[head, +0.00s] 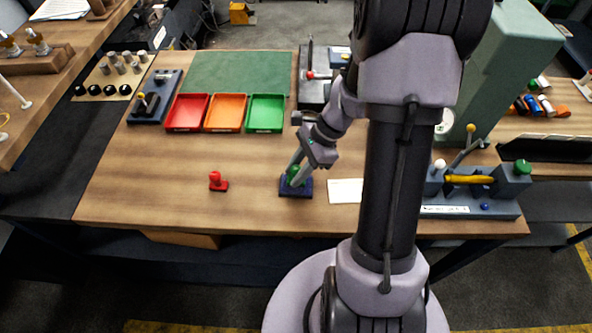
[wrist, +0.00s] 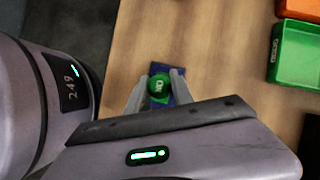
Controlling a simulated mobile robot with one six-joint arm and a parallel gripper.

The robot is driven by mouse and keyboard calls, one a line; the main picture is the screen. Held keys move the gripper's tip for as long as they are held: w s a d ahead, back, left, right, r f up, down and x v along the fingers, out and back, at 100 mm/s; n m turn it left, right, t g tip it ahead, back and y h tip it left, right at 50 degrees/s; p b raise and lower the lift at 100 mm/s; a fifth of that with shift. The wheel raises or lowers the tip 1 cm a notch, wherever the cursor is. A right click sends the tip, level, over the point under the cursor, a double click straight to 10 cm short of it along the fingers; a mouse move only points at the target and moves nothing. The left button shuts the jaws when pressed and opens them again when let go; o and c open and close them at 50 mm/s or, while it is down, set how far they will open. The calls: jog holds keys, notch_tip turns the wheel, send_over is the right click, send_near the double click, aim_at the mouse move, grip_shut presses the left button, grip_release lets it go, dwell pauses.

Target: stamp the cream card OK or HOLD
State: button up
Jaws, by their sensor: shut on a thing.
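The green stamp (head: 293,172) stands on a dark blue pad (head: 296,190) near the table's front edge. Its round green knob, marked OK, shows in the wrist view (wrist: 159,85). My gripper (head: 297,176) is shut on the green stamp, with one finger on each side of it in the wrist view (wrist: 157,90). The cream card (head: 345,191) lies flat on the table just right of the pad, its right end hidden behind my arm. A red stamp (head: 217,181) stands on the table to the left of the pad.
Red (head: 187,112), orange (head: 225,112) and green (head: 265,112) trays stand behind, in front of a green mat (head: 240,72). A fixture with a yellow handle (head: 468,179) is at right. A blue lever device (head: 153,102) is at left. The table between stamps and trays is clear.

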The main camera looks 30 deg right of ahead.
aim_at(296, 169)
jog(key=shift+f+b, duration=0.4)
jog(key=shift+f, duration=0.15)
dwell(1.0)
notch_tip(296, 169, up, 7)
jog(key=p, duration=0.6)
jog(key=shift+r, duration=0.15)
